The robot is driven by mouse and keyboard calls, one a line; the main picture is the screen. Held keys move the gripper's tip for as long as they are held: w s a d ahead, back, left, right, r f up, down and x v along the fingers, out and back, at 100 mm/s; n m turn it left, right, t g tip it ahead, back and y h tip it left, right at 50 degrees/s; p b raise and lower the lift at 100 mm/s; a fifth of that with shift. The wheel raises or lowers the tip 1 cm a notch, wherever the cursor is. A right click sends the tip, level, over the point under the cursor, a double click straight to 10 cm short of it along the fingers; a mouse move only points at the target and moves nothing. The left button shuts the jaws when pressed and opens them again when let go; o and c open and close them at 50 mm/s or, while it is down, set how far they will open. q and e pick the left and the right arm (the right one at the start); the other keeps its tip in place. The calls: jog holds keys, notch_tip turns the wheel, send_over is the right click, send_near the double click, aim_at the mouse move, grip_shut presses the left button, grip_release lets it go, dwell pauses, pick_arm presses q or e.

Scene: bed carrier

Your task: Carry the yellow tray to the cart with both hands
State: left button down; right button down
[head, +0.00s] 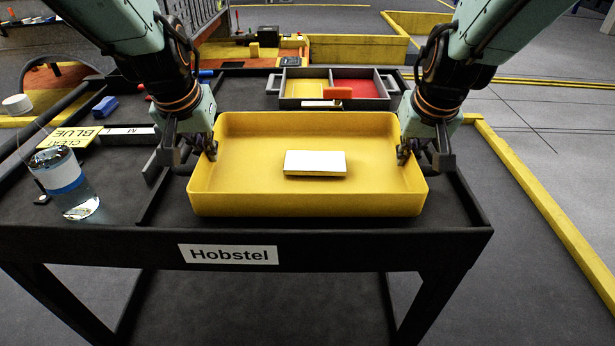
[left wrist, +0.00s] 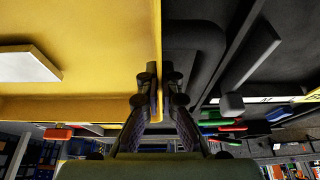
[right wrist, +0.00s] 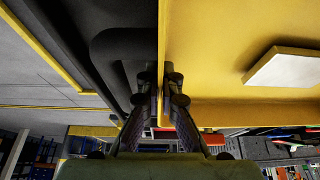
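The yellow tray (head: 307,202) is on or just above the dark table labelled Hobstel, level, in the middle of the head view. A white block (head: 315,163) lies flat inside it. My left gripper (head: 205,152) is at the tray's left side wall, with one finger on each side of the rim; the left wrist view shows the fingertips (left wrist: 159,92) pressed close to the wall. My right gripper (head: 408,155) is at the right side wall in the same way, its fingertips (right wrist: 159,92) close on both faces. I cannot make out which thing is the cart.
A grey two-part bin (head: 305,104) with yellow and red compartments stands behind the tray. A glass jar with a blue band (head: 62,183) stands at left, by a yellow sign (head: 70,136) and a blue block (head: 105,107). Open floor lies right, beyond a yellow floor edge (head: 545,205).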

pick_arm(q)
jog(key=shift+f, duration=0.35)
pick_arm(e)
jog(key=shift+w+f, duration=0.1)
jog(key=shift+f, duration=0.2)
pick_arm(q)
jog(key=c, duration=2)
grip_release()
jog(key=shift+f+b, duration=0.1)
jog(key=shift+b, duration=0.2)
pick_arm(e)
jog(key=c, duration=2)
grip_release()
jog(key=shift+f, duration=0.1)
pick_arm(q)
jog(key=o, duration=0.5)
pick_arm(e)
jog(key=o, duration=0.5)
pick_arm(q)
jog(key=shift+s, duration=0.1)
jog(key=v, duration=0.8)
pick_arm(e)
jog(key=shift+s, duration=0.2)
jog(key=v, duration=1.2)
jog(key=shift+s, duration=0.1)
